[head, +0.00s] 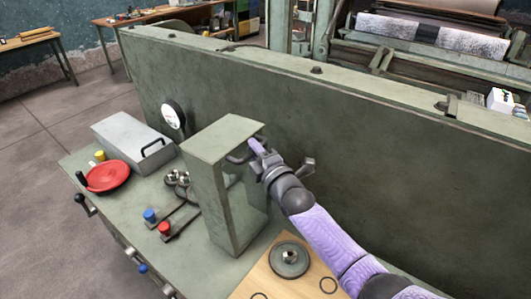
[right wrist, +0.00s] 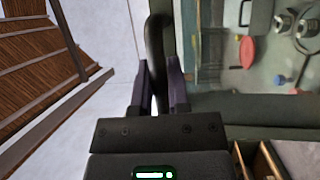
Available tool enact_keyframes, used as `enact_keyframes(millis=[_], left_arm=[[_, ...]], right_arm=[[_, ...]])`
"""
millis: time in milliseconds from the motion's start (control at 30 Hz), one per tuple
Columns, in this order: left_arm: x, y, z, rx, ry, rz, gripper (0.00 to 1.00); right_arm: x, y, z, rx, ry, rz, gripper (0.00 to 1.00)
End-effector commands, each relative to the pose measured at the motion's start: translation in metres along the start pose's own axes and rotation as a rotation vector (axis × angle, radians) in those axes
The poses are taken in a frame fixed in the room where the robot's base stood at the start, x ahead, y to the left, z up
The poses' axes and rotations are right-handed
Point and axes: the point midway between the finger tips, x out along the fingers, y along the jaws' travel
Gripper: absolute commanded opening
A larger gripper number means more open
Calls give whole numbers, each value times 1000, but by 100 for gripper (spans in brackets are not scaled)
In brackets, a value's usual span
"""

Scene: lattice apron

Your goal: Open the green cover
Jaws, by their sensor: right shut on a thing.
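The green cover (head: 222,140) is a tall box-like hood on the green bench, with a flat top and long side walls. It stands up in front of the long green panel. A dark handle (head: 238,158) sticks out near its upper right edge. My right gripper (head: 256,148) comes in from the lower right and is shut on this handle. In the right wrist view the dark handle (right wrist: 154,50) runs between the two fingers of the gripper (right wrist: 158,75). My left gripper is not in view.
The bench (head: 190,245) carries a grey box (head: 125,132) with a handle, a red disc (head: 108,176), blue (head: 150,215) and red (head: 164,229) knobs, and a gauge (head: 173,114). A round metal part (head: 289,260) lies on a wooden board (head: 255,283). The green panel (head: 350,125) walls off the back.

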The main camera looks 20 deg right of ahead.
Motion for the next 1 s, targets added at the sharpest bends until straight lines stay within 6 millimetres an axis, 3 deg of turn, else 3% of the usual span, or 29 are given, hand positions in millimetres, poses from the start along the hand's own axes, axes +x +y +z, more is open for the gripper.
enact_keyframes(millis=[200,233,400,733,1000], left_arm=[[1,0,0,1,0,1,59],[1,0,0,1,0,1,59],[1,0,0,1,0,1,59],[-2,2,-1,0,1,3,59],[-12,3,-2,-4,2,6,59]], right_arm=[[0,-1,0,0,0,1,0],[0,-1,0,0,0,1,24],[0,-1,0,0,0,1,55],[-9,-1,0,0,0,0,55],[-68,0,0,0,0,0,55]])
